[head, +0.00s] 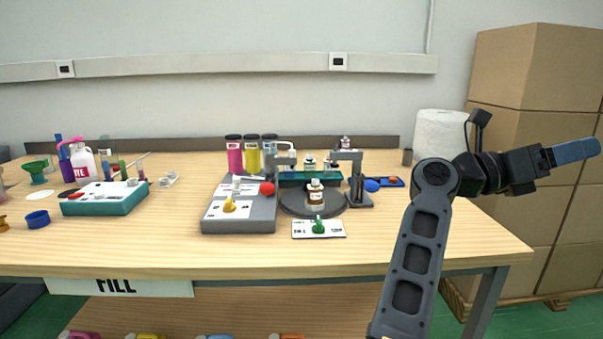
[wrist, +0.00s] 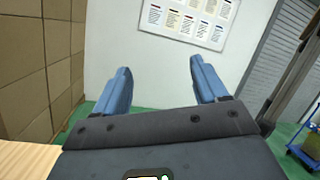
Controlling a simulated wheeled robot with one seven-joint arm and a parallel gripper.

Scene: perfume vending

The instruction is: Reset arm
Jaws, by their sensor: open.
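My gripper (head: 575,151) is at the right in the head view, raised beside the table's right end and pointing right, away from the table. In the wrist view its two blue fingers (wrist: 162,88) stand wide apart with nothing between them. It touches nothing. My arm is bent at the elbow in front of the table's right end.
Stacked cardboard boxes (head: 540,120) stand behind my gripper at the right. A white roll (head: 440,133) stands at the table's back right. A teal-sided station (head: 105,199) is at the left. The wrist view shows a wall poster (wrist: 190,20), green floor and a blue trolley (wrist: 305,160).

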